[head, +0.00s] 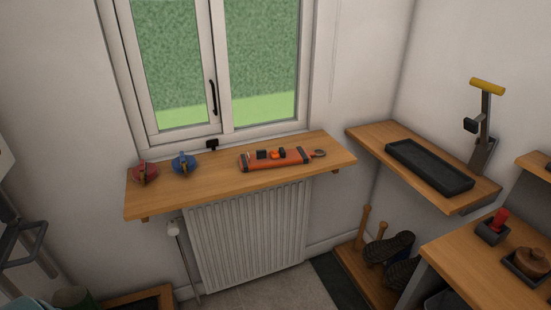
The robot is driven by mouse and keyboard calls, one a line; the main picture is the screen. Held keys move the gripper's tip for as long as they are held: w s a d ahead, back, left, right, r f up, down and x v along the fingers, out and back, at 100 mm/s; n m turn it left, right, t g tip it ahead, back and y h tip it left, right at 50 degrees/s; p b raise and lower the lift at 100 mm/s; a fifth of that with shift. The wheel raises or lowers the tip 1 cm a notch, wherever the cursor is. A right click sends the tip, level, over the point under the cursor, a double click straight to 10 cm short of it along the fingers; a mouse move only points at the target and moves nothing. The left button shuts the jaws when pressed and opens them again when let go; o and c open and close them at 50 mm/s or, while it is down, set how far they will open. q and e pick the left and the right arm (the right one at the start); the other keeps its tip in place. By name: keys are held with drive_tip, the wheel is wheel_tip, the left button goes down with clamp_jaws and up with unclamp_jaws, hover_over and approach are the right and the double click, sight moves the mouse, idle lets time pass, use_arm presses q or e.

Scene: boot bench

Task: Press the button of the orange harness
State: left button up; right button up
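The orange harness (292,161) lies on the wooden window shelf (220,180), right of its middle. It is a long orange body with dark bands near its ends and a metal ring at its right end. On its top are small dark blocks and a brighter orange raised part (277,154), which looks like the button. I cannot tell from here whether it is pressed. Nothing touches the harness. I can make out neither of my grippers in the head view.
A red item (145,172) and a blue item (184,162) stand left on the shelf. A radiator (248,235) is below. At right are a dark tray (428,167), a yellow-handled tool (486,125) and boots (389,249). A grey frame (22,240) is at the left edge.

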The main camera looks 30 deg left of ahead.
use_arm(q)
clamp_jaws()
drive_tip(key=shift+a, duration=0.1)
idle(1.2)
